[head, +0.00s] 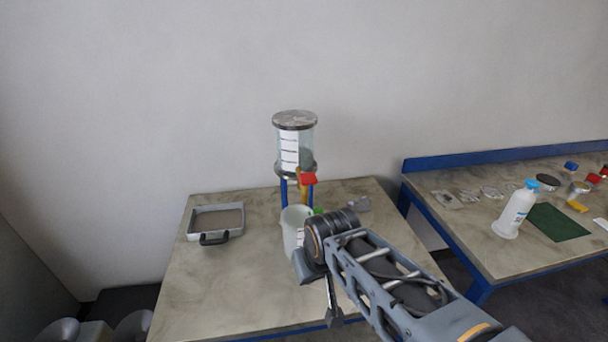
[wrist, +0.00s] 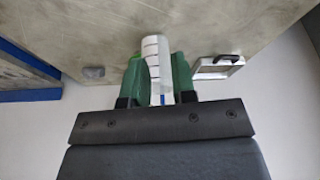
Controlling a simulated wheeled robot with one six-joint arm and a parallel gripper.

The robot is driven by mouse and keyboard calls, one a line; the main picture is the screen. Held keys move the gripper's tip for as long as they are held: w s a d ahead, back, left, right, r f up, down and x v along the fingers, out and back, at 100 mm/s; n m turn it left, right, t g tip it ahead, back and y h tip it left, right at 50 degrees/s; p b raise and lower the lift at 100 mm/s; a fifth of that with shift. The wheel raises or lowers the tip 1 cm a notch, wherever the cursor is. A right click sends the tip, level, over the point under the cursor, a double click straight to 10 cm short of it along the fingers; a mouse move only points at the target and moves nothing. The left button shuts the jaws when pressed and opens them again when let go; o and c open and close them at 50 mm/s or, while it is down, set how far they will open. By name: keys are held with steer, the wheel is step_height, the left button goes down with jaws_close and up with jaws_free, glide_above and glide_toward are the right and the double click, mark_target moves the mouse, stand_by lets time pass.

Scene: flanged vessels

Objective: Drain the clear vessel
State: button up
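The clear vessel (head: 307,140) stands upright, with grey flanges at top and bottom and a white scale strip on its wall. It rests on blue legs (head: 284,192) on the table; its liquid level is hard to tell. A red valve handle (head: 308,179) and a yellowish outlet show below it. A white beaker (head: 292,222) stands upright in front of the legs, below the outlet. My gripper (wrist: 157,75) has green fingers on both sides of the white beaker (wrist: 155,50), seemingly touching it. In the head view my arm hides part of the beaker's right side.
A grey tray with a black handle (head: 211,239) lies on the left of the table (head: 215,295). A small grey lump (head: 358,203) lies right of the stand. A second blue-edged table at right holds a white bottle (head: 514,210) and a green mat (head: 557,222).

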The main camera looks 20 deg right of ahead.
steer(key=shift+g, duration=0.3)
steer(key=w+r+p, duration=0.1)
steer(key=w, duration=0.1)
steer(key=w+d+r, duration=0.1)
steer(key=w+r, duration=0.1)
steer(key=w+d+r+p, duration=0.1)
steer(key=w+r, duration=0.1)
steer(key=shift+w+d+r+p, duration=0.15)
steer(key=shift+w+r+p, duration=0.1)
steer(key=shift+w+p, duration=0.15)
jaws_close()
steer(key=w+d+r+n+g+p, duration=0.1)
steer(key=w+d+r+n+p, duration=0.15)
steer(key=w+r+n, duration=0.45)
steer(key=w+d+r+n+g+p, duration=0.1)
steer(key=w+d+r+n, duration=0.25)
steer(key=w+r, duration=0.4)
steer(key=s+r+n+g, duration=0.1)
steer(key=s+r+n, duration=0.3)
steer(key=r+n, duration=0.1)
steer(key=shift+a+r, duration=0.25)
steer(key=shift+r, duration=0.2)
steer(key=shift+n, duration=0.25)
